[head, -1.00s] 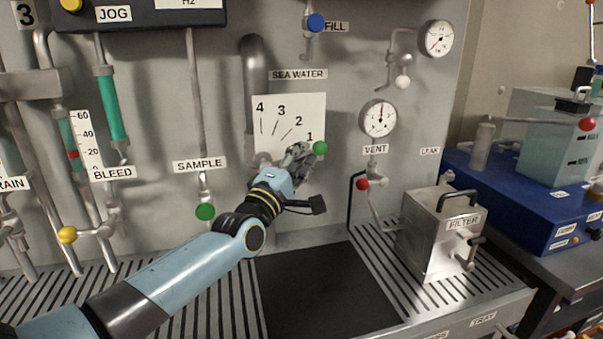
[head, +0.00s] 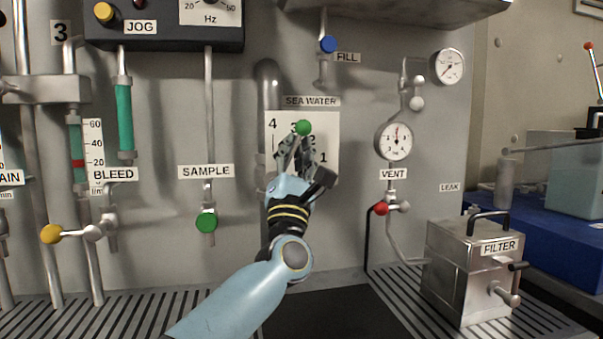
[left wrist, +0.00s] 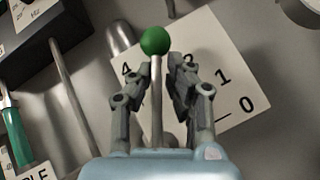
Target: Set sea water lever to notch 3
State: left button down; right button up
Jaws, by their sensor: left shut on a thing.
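The sea water lever ends in a green ball knob (head: 303,128) and stands out in front of a white number plate (head: 273,148) under the SEA WATER label (head: 312,101). The left wrist view shows the green knob (left wrist: 155,41) and its metal rod (left wrist: 156,100), which runs down between my fingers. My left gripper (head: 298,148) is shut on the lever below the knob; its fingers (left wrist: 157,78) flank the rod. The knob lies between the 4 and the 1, around the 3, which is mostly covered. The exact notch cannot be told. My right gripper is not in view.
The SAMPLE valve (head: 206,220) with a green knob is left of my arm. The red-knobbed VENT lever (head: 381,208) and the FILTER box (head: 470,265) are to the right. A blue-knobbed FILL valve (head: 328,44) is above.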

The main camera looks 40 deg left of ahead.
pick_arm(q)
jog(key=shift+s+a+r+n+g+y+b, duration=0.15)
jog(key=shift+n+g+y+b, duration=0.15)
jog(key=shift+n+y, duration=0.35)
jog(key=shift+s+a+n+g+y+b, duration=0.1)
jog(key=shift+s+n+g+y+b, duration=0.15)
jog(key=shift+n+y, duration=0.35)
jog(key=shift+w+n, duration=0.1)
jog(key=shift+n, duration=0.15)
jog(key=shift+r, duration=0.15)
jog(key=c, duration=1.4)
grip_release()
jog(key=shift+w+d, duration=0.1)
jog(key=shift+s+d+f, duration=0.1)
jog(key=shift+s+f, duration=0.15)
jog(key=shift+f, duration=0.15)
jog(key=v, duration=1.1)
jog(key=shift+d, duration=0.15)
jog(key=shift+s, duration=0.1)
